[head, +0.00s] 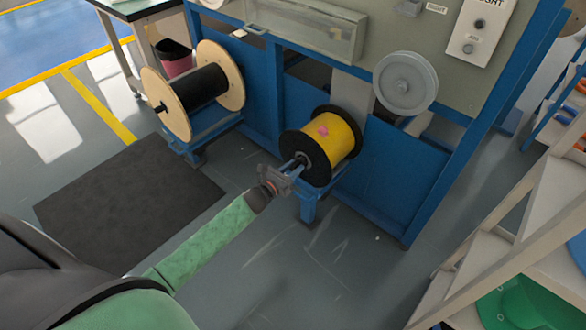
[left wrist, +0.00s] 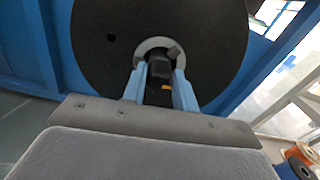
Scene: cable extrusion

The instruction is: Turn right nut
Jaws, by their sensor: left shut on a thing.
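The yellow cable spool with black flanges (head: 343,137) sits on a blue stand at the machine's front. Its near black flange also fills the upper left wrist view (left wrist: 105,65). The nut (left wrist: 160,66) is a dark piece at the centre of that flange, in front of a pale grey ring. My left gripper (head: 294,165) reaches the spool's hub from the lower left. In the left wrist view its two blue-grey fingers (left wrist: 160,88) stand on either side of the nut, shut on it. The nut is largely hidden in the head view. My right gripper is not in view.
A second spool with wooden flanges and black cable (head: 205,86) stands to the left. A blue machine frame (head: 400,185) lies behind the yellow spool, with a grey wheel (head: 405,83) above. Shelves (head: 520,225) stand at right.

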